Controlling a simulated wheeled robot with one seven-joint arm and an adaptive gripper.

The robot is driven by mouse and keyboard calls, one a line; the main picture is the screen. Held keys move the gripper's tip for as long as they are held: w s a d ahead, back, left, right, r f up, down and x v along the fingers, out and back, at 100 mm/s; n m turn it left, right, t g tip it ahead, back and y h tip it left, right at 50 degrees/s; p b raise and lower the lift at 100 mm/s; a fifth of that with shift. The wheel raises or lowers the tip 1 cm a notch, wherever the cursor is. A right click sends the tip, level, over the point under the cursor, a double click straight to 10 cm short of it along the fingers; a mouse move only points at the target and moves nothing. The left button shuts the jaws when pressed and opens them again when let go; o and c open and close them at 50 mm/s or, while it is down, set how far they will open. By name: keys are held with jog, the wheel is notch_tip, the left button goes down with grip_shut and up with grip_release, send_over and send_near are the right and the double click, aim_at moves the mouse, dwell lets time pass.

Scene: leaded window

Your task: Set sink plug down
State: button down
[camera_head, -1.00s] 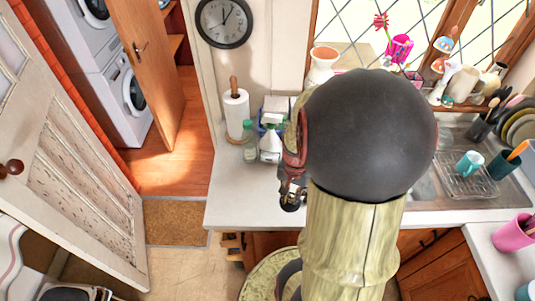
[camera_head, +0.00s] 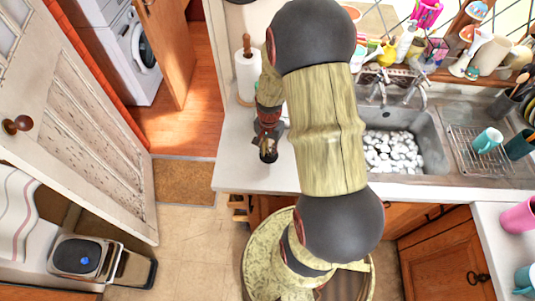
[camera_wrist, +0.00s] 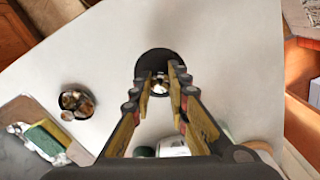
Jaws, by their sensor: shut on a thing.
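My gripper (camera_head: 268,147) is above the left part of the pale worktop (camera_head: 230,160) in the head view. In the wrist view my gripper (camera_wrist: 160,84) points at the worktop, its fingers closed around a dark round piece that I take to be the sink plug (camera_wrist: 158,60).
A sink (camera_head: 425,125) holding white lumps lies right of my arm. A paper towel roll (camera_head: 248,75) stands behind my gripper. The wrist view shows a small round dish (camera_wrist: 77,101) and a green and yellow sponge (camera_wrist: 45,138) at left. Bare worktop surrounds the plug.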

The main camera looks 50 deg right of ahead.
aim_at(267, 151)
jog(key=shift+w+f, duration=0.3)
jog(key=shift+f, duration=1.65)
jog(key=shift+f, duration=0.15)
jog(key=c, duration=1.7)
grip_release()
